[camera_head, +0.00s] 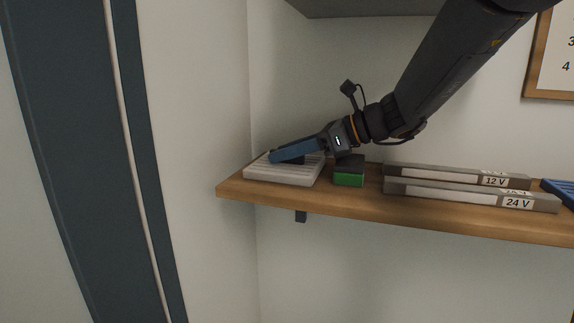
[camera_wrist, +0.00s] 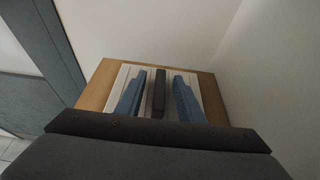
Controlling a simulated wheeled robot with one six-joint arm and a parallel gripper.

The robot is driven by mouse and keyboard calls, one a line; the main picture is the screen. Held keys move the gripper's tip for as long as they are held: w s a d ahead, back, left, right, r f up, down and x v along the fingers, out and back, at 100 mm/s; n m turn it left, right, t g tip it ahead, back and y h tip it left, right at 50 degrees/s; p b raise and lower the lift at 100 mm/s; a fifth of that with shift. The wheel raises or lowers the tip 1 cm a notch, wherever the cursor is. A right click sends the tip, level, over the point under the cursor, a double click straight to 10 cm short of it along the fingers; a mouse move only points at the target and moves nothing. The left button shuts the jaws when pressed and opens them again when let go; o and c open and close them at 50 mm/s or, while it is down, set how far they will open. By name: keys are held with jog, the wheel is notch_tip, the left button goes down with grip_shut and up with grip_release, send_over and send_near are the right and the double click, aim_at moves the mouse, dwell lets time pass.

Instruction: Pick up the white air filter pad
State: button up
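The white air filter pad (camera_head: 284,177) is a flat ribbed block lying at the left end of a wooden shelf. In the wrist view the pad (camera_wrist: 124,75) shows under my fingers, with a dark raised bar (camera_wrist: 158,93) on its middle. My gripper (camera_head: 273,156) reaches in low over the pad from the right. In the wrist view my gripper (camera_wrist: 160,76) is open, one blue finger on each side of the bar, with a narrow gap on both sides. I cannot tell whether the fingertips touch the pad's top.
On the wooden shelf (camera_head: 230,190), a green and black block (camera_head: 348,179) stands right of the pad. Further right lie grey boxes labelled 12 V (camera_head: 495,181) and 24 V (camera_head: 518,202), and a blue item (camera_head: 560,190). Walls stand close behind and to the left.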

grip_shut()
